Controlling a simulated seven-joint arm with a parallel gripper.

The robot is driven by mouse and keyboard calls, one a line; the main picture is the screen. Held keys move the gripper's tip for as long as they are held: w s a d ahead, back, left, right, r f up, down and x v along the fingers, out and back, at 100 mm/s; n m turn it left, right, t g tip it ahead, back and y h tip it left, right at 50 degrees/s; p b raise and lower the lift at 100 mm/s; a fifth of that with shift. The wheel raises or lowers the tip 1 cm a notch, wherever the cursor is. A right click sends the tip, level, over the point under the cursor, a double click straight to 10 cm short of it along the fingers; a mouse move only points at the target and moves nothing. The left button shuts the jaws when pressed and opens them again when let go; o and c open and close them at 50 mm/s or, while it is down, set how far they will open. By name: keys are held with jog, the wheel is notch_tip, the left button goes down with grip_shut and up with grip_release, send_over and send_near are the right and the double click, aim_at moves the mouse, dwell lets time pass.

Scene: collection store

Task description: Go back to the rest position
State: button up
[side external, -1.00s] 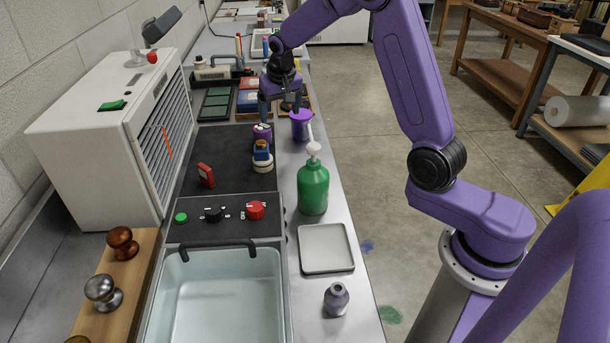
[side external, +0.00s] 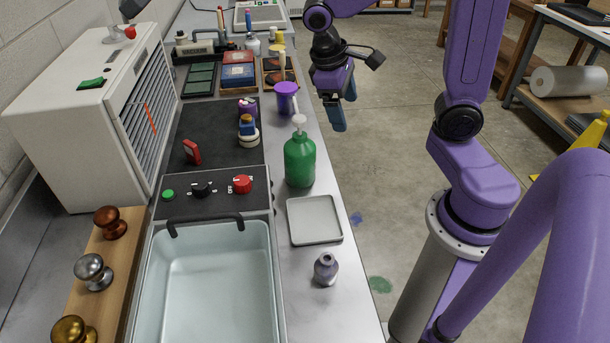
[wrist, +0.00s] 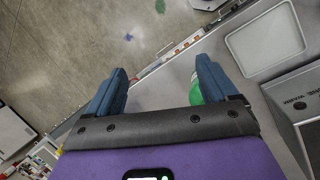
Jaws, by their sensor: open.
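My gripper (side external: 338,112) is in the side external view, beyond the right edge of the bench, over the floor. Its blue fingers point down and are apart, with nothing between them. In the wrist view my gripper (wrist: 158,88) shows both fingers spread wide, with bare floor and the bench edge beyond them. A green pump bottle (side external: 300,160) stands upright on the bench, to the left of and nearer the camera than my gripper. Part of the bottle shows behind the right finger in the wrist view (wrist: 195,92).
A purple cup (side external: 286,97) stands near the bench edge. A square grey tray (side external: 314,220) and a small grey bottle (side external: 326,268) are nearer the camera. A pale sink basin (side external: 209,290) is at the front. The floor right of the bench is clear around the gripper.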

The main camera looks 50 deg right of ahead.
jog(key=s+a+n+t+y, duration=0.1)
jog(key=s+a+n, duration=0.3)
jog(key=s, duration=0.3)
jog(key=s+a+f+n+t+y, duration=0.1)
jog(key=s+a+n+y, duration=0.1)
jog(key=s+a+n, duration=0.3)
jog(key=shift+s+f+y, duration=0.25)
jog(key=shift+s+y, duration=0.05)
jog(key=shift+s, duration=0.95)
